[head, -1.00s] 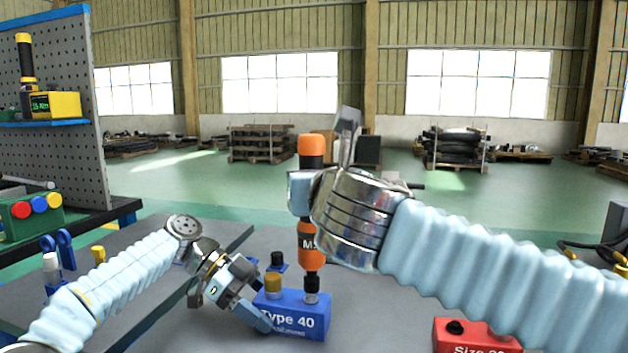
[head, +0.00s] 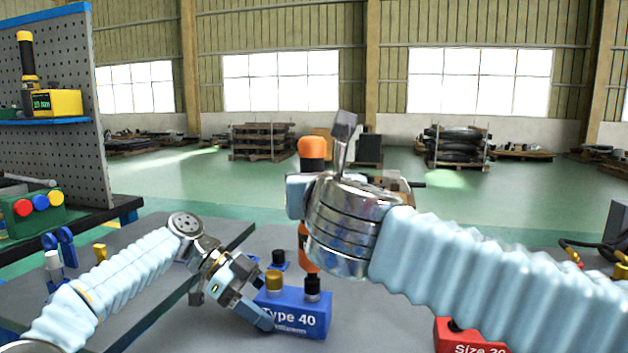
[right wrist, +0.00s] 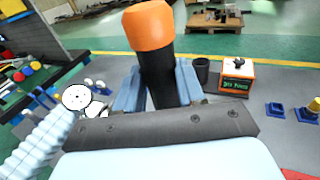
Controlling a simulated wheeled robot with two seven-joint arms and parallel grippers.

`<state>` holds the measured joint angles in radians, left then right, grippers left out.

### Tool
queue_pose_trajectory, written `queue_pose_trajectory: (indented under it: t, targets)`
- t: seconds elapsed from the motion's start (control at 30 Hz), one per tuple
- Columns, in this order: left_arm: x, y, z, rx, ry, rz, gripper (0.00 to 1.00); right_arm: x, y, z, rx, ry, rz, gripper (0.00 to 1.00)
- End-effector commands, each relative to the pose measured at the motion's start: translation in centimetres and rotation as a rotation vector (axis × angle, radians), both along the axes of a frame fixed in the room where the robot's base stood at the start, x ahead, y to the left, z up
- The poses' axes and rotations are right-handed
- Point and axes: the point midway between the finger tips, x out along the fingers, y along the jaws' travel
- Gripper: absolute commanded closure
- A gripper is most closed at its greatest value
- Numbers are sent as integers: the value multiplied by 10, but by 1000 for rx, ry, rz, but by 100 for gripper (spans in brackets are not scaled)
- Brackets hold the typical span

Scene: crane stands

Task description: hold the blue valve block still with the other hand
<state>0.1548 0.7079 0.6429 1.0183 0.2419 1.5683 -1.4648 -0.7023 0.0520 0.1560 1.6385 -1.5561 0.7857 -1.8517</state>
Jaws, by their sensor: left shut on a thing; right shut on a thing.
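The blue valve block (head: 292,316), marked "Type 40", stands upright on the grey bench, with a brass-coloured fitting and a black fitting on top. My left gripper (head: 262,308) is shut on the block's left end. My right gripper (head: 305,195) is shut around an orange and black driver (head: 312,150) held upright above the block. In the right wrist view the driver (right wrist: 150,28) stands between the blue-grey fingers. The driver's lower end is over the black fitting; I cannot tell whether they touch. The right wrist hides part of the driver.
A red block (head: 468,338) sits on the bench at the lower right. A pegboard (head: 70,150) with a yellow tool, and a green box with coloured buttons (head: 38,206), stand at the left.

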Motion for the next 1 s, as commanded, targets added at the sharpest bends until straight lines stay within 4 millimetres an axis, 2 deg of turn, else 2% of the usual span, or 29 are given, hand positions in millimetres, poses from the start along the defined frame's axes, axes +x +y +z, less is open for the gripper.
queue_pose_trajectory:
  t: [1.0]
  targets:
    - [0,0,0,0,0,0,73,-1,0,-8,0,-4,1,100]
